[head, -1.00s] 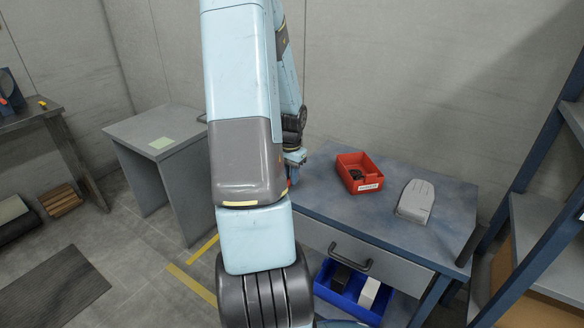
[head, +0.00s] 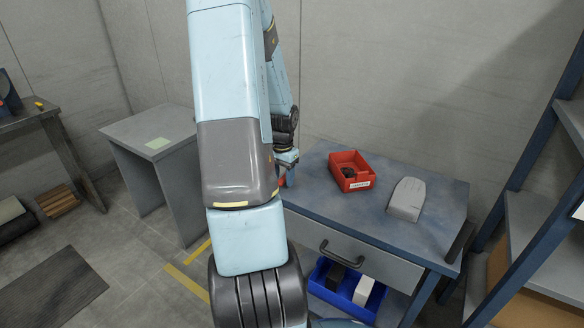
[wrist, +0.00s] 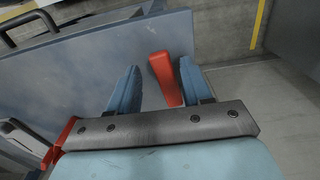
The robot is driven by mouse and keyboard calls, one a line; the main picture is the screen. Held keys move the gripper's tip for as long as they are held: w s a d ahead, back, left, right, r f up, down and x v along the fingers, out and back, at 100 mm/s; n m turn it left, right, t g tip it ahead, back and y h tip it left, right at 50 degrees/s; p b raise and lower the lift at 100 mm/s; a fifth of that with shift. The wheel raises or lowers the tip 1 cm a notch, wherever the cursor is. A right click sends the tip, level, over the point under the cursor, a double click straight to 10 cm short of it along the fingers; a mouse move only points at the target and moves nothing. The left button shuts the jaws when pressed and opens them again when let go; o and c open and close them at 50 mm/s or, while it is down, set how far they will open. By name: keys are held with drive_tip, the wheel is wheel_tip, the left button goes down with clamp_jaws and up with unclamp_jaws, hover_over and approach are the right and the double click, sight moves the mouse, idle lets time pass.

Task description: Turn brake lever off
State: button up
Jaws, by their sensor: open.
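The brake lever appears as a red bar (wrist: 165,78) at the table's edge in the wrist view. A small red part of it also shows below my gripper in the head view (head: 282,181). My gripper (wrist: 159,68) is open, with one blue finger on each side of the lever. The lever stands between the fingers, and I cannot tell if either finger touches it. In the head view my arm covers part of the table's left side, and my gripper (head: 287,160) is small there.
The blue-grey table (head: 330,190) holds a red bin (head: 362,184) and a grey wedge-shaped object (head: 407,198). It has a drawer with a dark handle (head: 343,254). A blue bin (head: 330,295) sits below. A blue-framed shelf (head: 540,215) stands at the right.

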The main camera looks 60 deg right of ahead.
sight(283, 181)
wheel_tip(283, 181, up, 14)
drive_tip(key=shift+f, duration=0.15)
idle(0.4)
